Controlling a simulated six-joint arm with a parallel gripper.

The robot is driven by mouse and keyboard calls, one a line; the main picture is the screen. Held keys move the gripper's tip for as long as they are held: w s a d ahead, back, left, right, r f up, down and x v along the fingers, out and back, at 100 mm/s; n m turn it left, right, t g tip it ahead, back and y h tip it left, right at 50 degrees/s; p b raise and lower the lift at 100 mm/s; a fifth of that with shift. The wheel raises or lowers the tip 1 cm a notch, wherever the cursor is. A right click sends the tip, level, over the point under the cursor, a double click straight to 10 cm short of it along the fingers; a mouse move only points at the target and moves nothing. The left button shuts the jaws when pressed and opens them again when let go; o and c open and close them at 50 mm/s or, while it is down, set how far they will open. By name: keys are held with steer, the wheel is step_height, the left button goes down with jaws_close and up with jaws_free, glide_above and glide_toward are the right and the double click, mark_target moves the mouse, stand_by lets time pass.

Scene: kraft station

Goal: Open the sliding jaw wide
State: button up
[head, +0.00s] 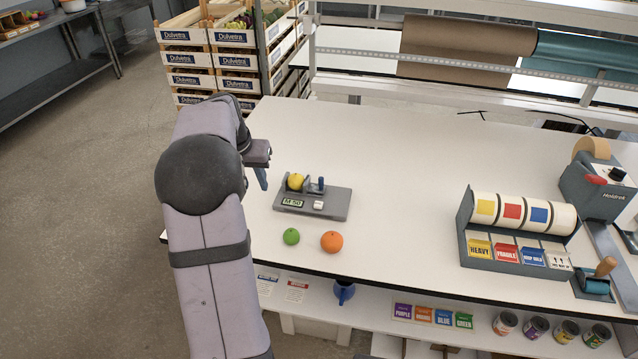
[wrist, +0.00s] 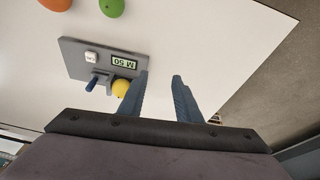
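A grey measuring device (head: 335,205) lies on the white table, with a small display (head: 292,202) that seems to read M 50 and a white button (head: 319,205). A yellow fruit (head: 296,181) sits at its back left, beside the grey sliding jaw (head: 309,186). A blue knob (head: 321,184) stands to the right of the jaw. In the wrist view the yellow fruit (wrist: 121,88) and blue knob (wrist: 91,85) show left of my gripper (wrist: 160,80). My gripper is open and empty, its two blue fingers apart. In the head view my gripper (head: 262,180) is left of the device, not touching it.
A green fruit (head: 291,236) and an orange fruit (head: 331,241) lie in front of the device. A label dispenser (head: 515,230) and tape machine (head: 598,185) stand at the right. The table (head: 400,190) between is clear. Its left edge is close to my gripper.

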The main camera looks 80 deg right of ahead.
mark_target(321, 178)
steer(key=s+d+m+g, duration=0.1)
steer(key=s+d+m, duration=0.1)
steer(key=s+d, duration=0.4)
steer(key=s+d+m, duration=0.2)
steer(key=s+d, duration=0.1)
steer(key=s, duration=0.5)
steer(key=shift+h, duration=0.4)
steer(key=shift+s+p+x, duration=0.2)
steer(key=shift+p+x, duration=0.85)
steer(key=shift+x, duration=2.45)
steer(key=shift+d, duration=0.1)
jaws_close()
